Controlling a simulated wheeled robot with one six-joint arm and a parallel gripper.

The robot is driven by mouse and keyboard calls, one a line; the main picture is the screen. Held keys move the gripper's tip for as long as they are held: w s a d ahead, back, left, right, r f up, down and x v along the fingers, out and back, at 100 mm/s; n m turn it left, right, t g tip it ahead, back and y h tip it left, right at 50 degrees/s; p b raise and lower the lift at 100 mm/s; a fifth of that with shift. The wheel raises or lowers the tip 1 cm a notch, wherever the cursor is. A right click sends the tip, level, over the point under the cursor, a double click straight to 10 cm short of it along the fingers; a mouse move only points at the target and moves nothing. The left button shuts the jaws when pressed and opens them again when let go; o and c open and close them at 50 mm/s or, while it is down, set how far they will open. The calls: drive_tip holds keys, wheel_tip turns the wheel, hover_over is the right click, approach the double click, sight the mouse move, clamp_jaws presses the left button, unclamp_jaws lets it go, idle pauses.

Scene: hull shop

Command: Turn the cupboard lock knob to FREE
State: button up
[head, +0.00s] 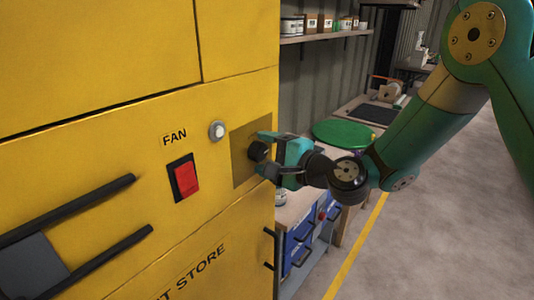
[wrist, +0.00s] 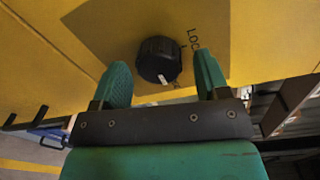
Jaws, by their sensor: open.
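The lock knob (wrist: 159,60) is black and round with a white pointer mark, on a darker square plate (wrist: 95,25) on the yellow cupboard face (head: 110,140). Letters reading "LOC" show beside it in the wrist view; the rest is hidden by a finger. The white mark points toward my gripper, at the lower edge of the knob. My gripper (wrist: 160,82) is open, one green finger on each side of the knob, with gaps visible between fingers and knob. In the head view the knob (head: 257,151) is partly covered by my gripper (head: 266,152).
A red rocker switch (head: 186,179) labelled FAN and a round white button (head: 217,130) are left of the plate. Black bar handles (head: 85,208) stick out at lower left. A workbench with a green disc (head: 342,133) stands behind my arm. Open floor lies at right.

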drive_tip(key=shift+s+d+f+b, duration=0.1)
drive_tip(key=shift+s+d+b, duration=0.25)
drive_tip(key=shift+d+b, duration=0.1)
drive_tip(key=b+v, duration=1.2)
drive_tip(key=v, duration=0.4)
drive_tip(key=shift+d+r, duration=0.15)
drive_tip(key=shift+r, duration=0.05)
drive_tip(key=shift+s, duration=0.1)
